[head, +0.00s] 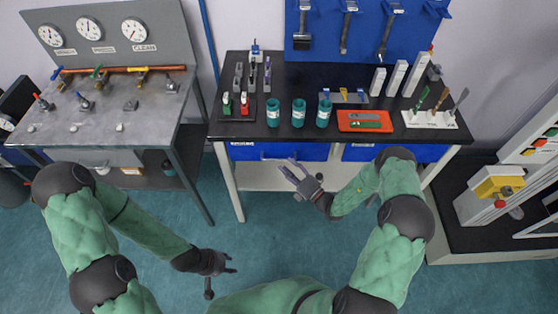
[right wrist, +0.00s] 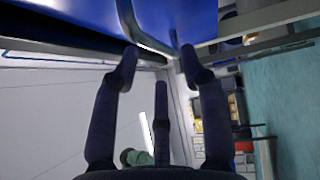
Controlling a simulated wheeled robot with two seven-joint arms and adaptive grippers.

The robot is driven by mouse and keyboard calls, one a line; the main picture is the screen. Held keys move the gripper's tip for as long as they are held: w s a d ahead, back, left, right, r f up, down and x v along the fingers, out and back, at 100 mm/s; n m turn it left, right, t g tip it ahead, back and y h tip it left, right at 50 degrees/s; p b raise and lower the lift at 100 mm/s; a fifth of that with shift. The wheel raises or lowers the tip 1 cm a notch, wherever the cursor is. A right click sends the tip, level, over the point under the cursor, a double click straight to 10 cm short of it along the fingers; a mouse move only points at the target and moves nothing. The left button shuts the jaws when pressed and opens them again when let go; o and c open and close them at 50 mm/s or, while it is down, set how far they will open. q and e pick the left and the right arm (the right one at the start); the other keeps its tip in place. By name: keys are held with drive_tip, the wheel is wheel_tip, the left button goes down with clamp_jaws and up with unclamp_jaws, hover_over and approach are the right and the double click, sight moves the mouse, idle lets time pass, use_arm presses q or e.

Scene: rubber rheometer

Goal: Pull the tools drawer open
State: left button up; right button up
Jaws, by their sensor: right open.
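Two blue drawers sit under the black table top, a left drawer (head: 250,152) and a right drawer (head: 362,154). Their labels are too small to read, so I cannot tell which is the tools drawer. My right gripper (head: 291,169) is open just in front of the left drawer's front, near its handle. In the right wrist view its fingertips (right wrist: 159,55) stand apart below a blue drawer front (right wrist: 70,22), with the metal handle (right wrist: 152,42) close to or between them; contact is unclear. My left gripper (head: 222,276) is low over the floor, fingers spread and empty.
The black table top (head: 222,132) holds green cups (head: 298,112), a red tray (head: 365,121) and a white rack (head: 430,119). A grey gauge bench (head: 150,105) stands left. A machine with a yellow part (head: 495,185) stands right. The floor in front is clear.

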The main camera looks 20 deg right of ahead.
sight(280, 160)
drive_tip(key=shift+b+x, duration=0.4)
drive_tip(key=shift+x, duration=2.25)
clamp_jaws()
